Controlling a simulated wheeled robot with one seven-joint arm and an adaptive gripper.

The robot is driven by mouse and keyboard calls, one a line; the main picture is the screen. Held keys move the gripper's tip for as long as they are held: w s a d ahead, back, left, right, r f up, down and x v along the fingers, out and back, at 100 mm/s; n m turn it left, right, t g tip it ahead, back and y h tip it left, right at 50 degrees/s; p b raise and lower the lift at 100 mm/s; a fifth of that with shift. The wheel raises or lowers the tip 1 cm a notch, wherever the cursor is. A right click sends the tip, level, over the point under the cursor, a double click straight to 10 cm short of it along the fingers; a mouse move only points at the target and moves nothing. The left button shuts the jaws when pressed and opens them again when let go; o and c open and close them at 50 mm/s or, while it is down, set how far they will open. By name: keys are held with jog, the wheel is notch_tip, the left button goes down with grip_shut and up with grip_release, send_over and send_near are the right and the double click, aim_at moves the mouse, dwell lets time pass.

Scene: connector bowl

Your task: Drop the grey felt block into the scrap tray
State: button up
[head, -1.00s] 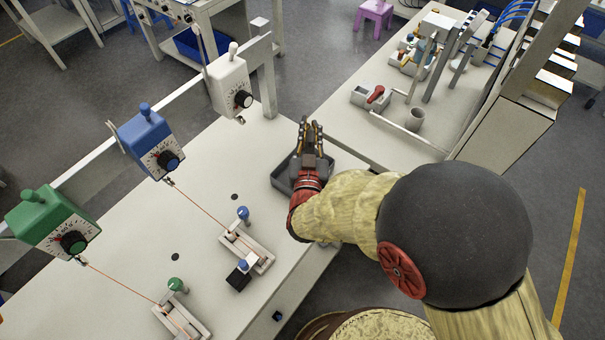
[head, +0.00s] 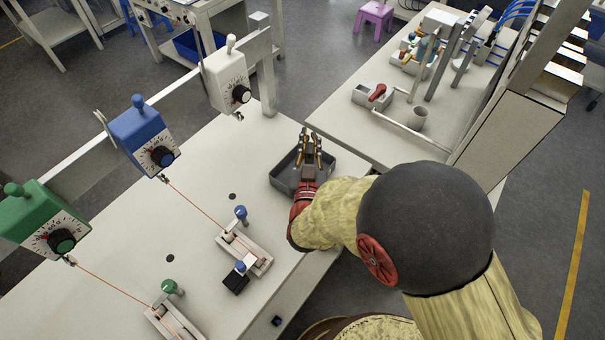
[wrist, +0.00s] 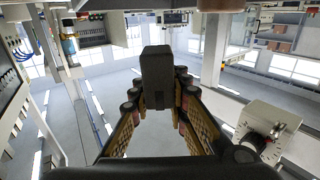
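The grey felt block (wrist: 158,76) shows in the wrist view as a dark upright block between my fingertips, with a finger against each side. My gripper (head: 310,146) is shut on it and also shows in the wrist view (wrist: 157,92). In the head view the block is too small to make out clearly between the fingers. The scrap tray (head: 283,186) is a shallow dark grey tray near the table's right edge. My gripper is above it in the head view and hides part of it; the height between them is hard to judge.
White, blue (head: 145,138) and green (head: 42,222) dial boxes hang on a rail at the left, with thin cords running to clamps (head: 244,250) on the table. A second bench (head: 375,140) with a cup (head: 417,118) and fixtures stands at the right.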

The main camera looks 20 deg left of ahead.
jog(key=o, duration=0.6)
jog(key=shift+s, duration=0.1)
jog(key=v, duration=1.1)
jog(key=shift+s, duration=0.35)
jog(key=shift+d, duration=0.1)
jog(key=w+d+r+m+g, duration=0.1)
jog(key=w+r+g, duration=0.25)
jog(key=w, duration=0.25)
jog(key=d+r+g, duration=0.4)
jog(key=d+r, duration=0.2)
jog(key=d, duration=0.1)
jog(key=s+d+r+g+h, duration=0.2)
jog(key=s+d, duration=0.7)
jog(key=d, duration=0.1)
jog(key=s+d+r+m+g+h, duration=0.1)
jog(key=s+d+r+g, duration=0.1)
jog(key=s+d, duration=0.7)
jog(key=shift+s+d+h, duration=0.15)
jog(key=shift+d+h, duration=0.25)
jog(key=shift+d, duration=0.8)
